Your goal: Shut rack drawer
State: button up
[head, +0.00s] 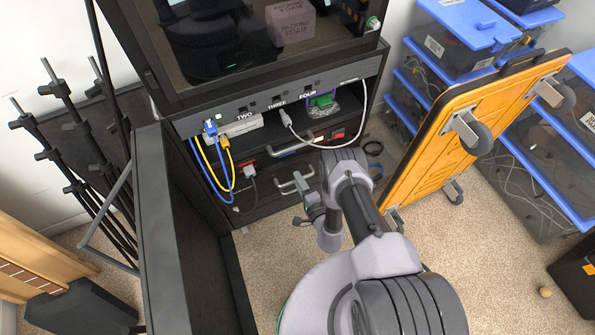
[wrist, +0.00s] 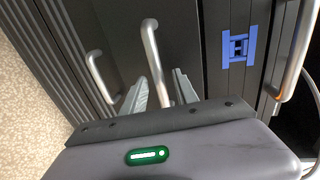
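The dark rack (head: 185,97) stands ahead with drawers in its lower part. An upper drawer handle (head: 300,147) and a lower drawer handle (head: 296,184) show in the head view. My gripper (head: 302,200) is at the lower handle, partly hidden by my wrist. In the wrist view, my gripper (wrist: 160,92) is open, with a finger on each side of a silver drawer handle (wrist: 151,50). I cannot tell whether the fingers touch it. The dark drawer front (wrist: 115,35) lies behind it. How far this drawer stands out is unclear.
An open dark rack door (head: 165,235) stands at the left. Blue and yellow cables (head: 212,170) hang over the drawers. An orange wheeled board (head: 455,130) leans at the right by blue-lidded bins (head: 460,25). Another handle (wrist: 294,55) and a blue piece (wrist: 238,47) are close by.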

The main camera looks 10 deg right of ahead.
jog(key=shift+s, duration=0.1)
grip_shut()
dwell(1.4)
